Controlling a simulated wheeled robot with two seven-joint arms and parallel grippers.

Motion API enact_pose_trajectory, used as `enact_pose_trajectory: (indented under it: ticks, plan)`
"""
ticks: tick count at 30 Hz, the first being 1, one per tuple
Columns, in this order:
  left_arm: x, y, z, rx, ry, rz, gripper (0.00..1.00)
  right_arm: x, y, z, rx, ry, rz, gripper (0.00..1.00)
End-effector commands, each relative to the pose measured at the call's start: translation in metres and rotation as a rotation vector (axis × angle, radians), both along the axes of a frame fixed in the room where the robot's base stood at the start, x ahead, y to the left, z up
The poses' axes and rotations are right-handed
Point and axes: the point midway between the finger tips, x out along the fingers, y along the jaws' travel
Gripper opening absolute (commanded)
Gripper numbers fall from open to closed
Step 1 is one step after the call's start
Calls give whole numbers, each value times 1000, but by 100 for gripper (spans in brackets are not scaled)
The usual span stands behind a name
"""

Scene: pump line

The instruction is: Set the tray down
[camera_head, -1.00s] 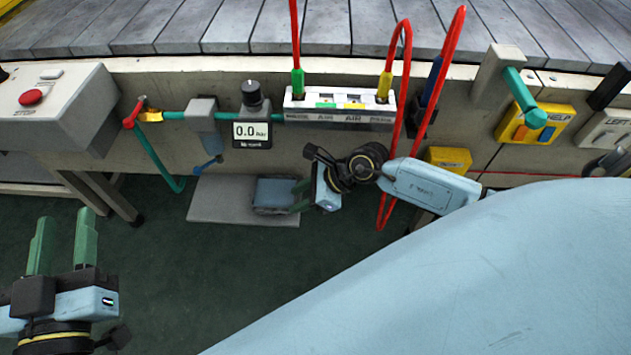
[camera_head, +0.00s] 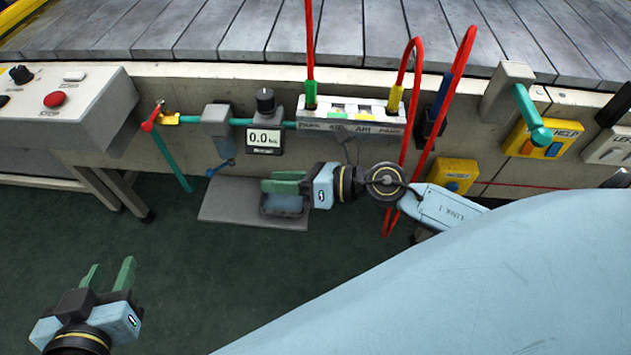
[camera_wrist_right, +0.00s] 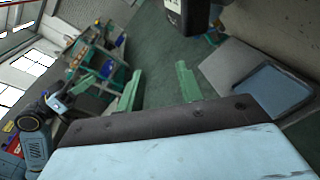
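The small blue-grey tray (camera_head: 283,207) lies flat on a grey slab (camera_head: 228,203) low beside the pump line. It also shows at the right of the right wrist view (camera_wrist_right: 272,92), apart from the fingers, with an empty-looking blue inside. My right gripper (camera_head: 285,182) is over the tray's far part in the head view and partly hides it. Its two green fingers stand apart with nothing between them in the right wrist view (camera_wrist_right: 160,85). My left gripper (camera_head: 108,274) is open and empty over the green floor at the lower left.
A gauge reading 0.0 (camera_head: 264,138) and a white valve block (camera_head: 352,116) with red hoses sit above the slab. A red-button control box (camera_head: 75,100) is at the left. My pale blue arm link fills the lower right. The floor between the grippers is clear.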

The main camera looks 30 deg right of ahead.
Motion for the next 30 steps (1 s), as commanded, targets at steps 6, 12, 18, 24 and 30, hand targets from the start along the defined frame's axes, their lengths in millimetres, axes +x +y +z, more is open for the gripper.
enact_pose_trajectory:
  ticks: [6,12,18,24,30]
  plan:
    - [0,0,0,0,0,0,36,7,-13,86,857,309,-384,36]
    - [0,0,0,0,0,0,36,-6,-52,83,1564,766,-718,36]
    - [0,0,0,0,-1,0,36,-40,-48,53,1995,1230,-947,36]
    - [0,0,0,0,-1,0,36,-61,-36,44,2127,1457,-1030,36]
    - [0,0,0,0,-2,0,36,-62,-34,43,2134,1475,-1036,36]
